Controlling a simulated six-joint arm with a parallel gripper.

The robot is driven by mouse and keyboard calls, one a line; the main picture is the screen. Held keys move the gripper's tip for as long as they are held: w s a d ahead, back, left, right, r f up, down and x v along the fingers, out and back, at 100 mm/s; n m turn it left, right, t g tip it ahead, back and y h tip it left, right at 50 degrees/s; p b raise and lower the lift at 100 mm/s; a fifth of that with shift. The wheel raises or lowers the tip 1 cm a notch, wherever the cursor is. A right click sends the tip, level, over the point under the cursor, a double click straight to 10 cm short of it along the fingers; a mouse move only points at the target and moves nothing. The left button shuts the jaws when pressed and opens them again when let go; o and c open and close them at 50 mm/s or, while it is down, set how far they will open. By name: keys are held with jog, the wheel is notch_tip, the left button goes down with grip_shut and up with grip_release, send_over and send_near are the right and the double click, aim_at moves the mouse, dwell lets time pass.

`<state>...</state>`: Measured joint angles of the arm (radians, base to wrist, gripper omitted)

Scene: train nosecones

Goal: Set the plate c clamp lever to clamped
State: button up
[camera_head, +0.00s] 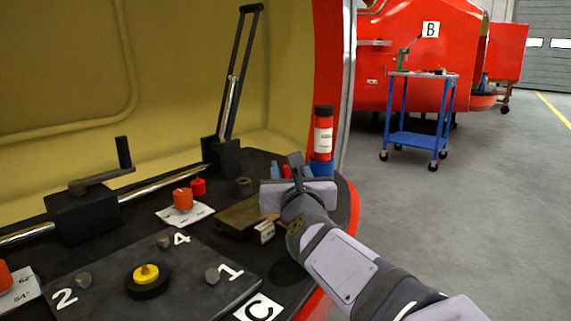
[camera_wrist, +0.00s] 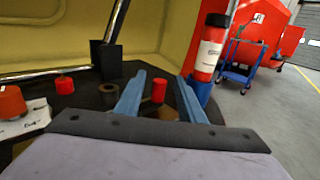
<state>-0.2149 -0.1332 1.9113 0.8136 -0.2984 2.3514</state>
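The C label (camera_head: 262,308) lies at the front edge of a dark plate (camera_head: 205,262) marked with numbers, with a yellow-topped black knob (camera_head: 147,277) on it. A tall lever (camera_head: 232,85) stands nearly upright on a black block (camera_head: 221,155) behind. A crank-like black handle (camera_head: 124,153) sits on another block at left. I cannot tell for certain which is plate C's clamp lever. My gripper (camera_head: 288,171) is at the right of the bench, apart from both levers. In the wrist view its blue fingers (camera_wrist: 160,88) are open, with a red cylinder (camera_wrist: 159,91) showing between them, apparently not gripped.
A red bottle (camera_head: 323,135) stands beside my gripper on a blue base. Orange-red knobs (camera_head: 183,200), a dark ring (camera_head: 243,187) and a brownish block (camera_head: 240,217) lie on the bench. A metal bar (camera_head: 160,185) crosses it. A blue cart (camera_head: 418,138) stands on open floor.

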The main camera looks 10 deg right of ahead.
jog(key=shift+w, duration=2.9)
grip_shut()
